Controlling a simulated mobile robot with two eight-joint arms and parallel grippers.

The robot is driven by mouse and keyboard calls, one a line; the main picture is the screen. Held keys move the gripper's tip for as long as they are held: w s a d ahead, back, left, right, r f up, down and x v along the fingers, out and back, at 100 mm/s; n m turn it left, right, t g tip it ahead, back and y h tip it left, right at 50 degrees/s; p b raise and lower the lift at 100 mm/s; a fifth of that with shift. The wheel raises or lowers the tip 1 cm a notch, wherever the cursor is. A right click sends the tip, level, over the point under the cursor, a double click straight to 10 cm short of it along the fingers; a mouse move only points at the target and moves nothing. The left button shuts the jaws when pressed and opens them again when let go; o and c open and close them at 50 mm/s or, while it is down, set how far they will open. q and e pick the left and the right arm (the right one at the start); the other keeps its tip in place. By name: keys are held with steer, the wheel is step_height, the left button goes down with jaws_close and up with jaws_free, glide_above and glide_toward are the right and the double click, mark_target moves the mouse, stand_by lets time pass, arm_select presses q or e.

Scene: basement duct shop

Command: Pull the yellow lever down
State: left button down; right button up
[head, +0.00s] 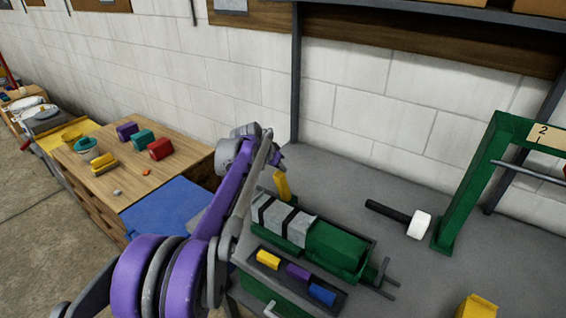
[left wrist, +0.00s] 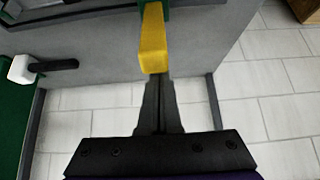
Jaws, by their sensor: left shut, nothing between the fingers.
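The yellow lever (head: 282,185) stands up, slightly tilted, at the back left end of the green machine (head: 338,249) on the grey bench. In the left wrist view the lever (left wrist: 153,38) reaches from the top edge down to just in front of the fingertips. My left gripper (head: 278,163) is at the lever's upper end in the head view, partly hidden by its own wrist. The left wrist view shows its fingers (left wrist: 160,80) together and empty, close to the lever's end. I cannot tell whether they touch it. My right gripper is not in view.
A black-handled mallet with a white head (head: 419,225) lies on the grey bench (head: 400,185) beside a green frame (head: 480,180). A tray of coloured blocks (head: 297,272) sits in front of the machine. A wooden cabinet (head: 105,190) with coloured items stands at left.

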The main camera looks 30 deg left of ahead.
mark_target(276, 180)
arm_select(q)
steer(key=shift+s+f+t, duration=0.3)
steer(key=shift+s, duration=0.1)
steer(key=s, duration=0.1)
steer(key=s+t+b, duration=0.1)
steer(key=s, duration=0.1)
steer(key=shift+s+a+f, duration=0.15)
steer(key=shift+f, duration=0.25)
steer(key=shift+s+f, duration=0.1)
steer(key=shift+s, duration=0.05)
steer(key=shift+f, duration=0.1)
